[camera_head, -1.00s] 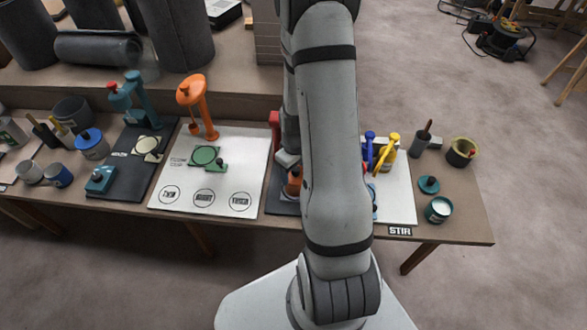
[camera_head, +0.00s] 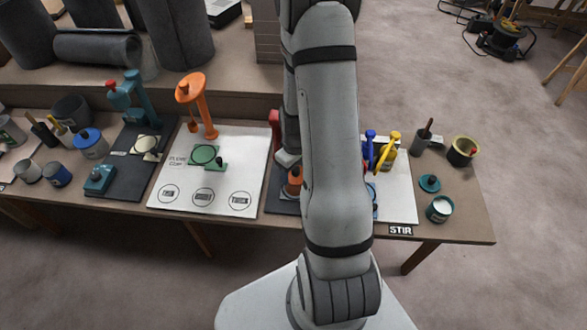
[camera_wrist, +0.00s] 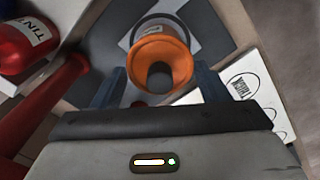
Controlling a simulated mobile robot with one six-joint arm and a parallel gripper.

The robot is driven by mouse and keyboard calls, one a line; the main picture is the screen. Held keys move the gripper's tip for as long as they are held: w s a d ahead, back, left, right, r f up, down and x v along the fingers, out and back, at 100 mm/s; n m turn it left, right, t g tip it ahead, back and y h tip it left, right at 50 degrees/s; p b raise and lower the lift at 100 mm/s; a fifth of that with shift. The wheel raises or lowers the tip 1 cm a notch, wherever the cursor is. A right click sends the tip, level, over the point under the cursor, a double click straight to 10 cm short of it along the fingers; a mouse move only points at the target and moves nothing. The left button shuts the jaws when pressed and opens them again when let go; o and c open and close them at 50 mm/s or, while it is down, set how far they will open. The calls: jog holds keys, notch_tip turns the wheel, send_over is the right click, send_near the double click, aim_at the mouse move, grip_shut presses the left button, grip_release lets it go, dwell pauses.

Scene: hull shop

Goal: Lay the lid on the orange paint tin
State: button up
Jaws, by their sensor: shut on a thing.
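My gripper (camera_wrist: 161,84) shows in the wrist view with its two dark fingers apart, around a round orange piece (camera_wrist: 179,52) with a dark middle. This piece looks like the lid, though its shape is hard to read. A bit of orange (camera_head: 294,181) shows at the arm's left edge, over the dark mat.
In the wrist view a red tin (camera_wrist: 25,45) and a red bar (camera_wrist: 45,103) stand close on the left, and a white card (camera_wrist: 250,85) lies on the right. In the head view an orange stand (camera_head: 203,105) is left of my arm, and a teal tin (camera_head: 438,212) stands right.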

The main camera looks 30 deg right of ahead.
dwell(0.3)
jog(key=o, duration=1)
jog(key=shift+o, duration=0.8)
jog(key=shift+s+r+p, duration=0.1)
jog(key=shift+r+p, duration=2.3)
jog(key=shift+r, duration=1.15)
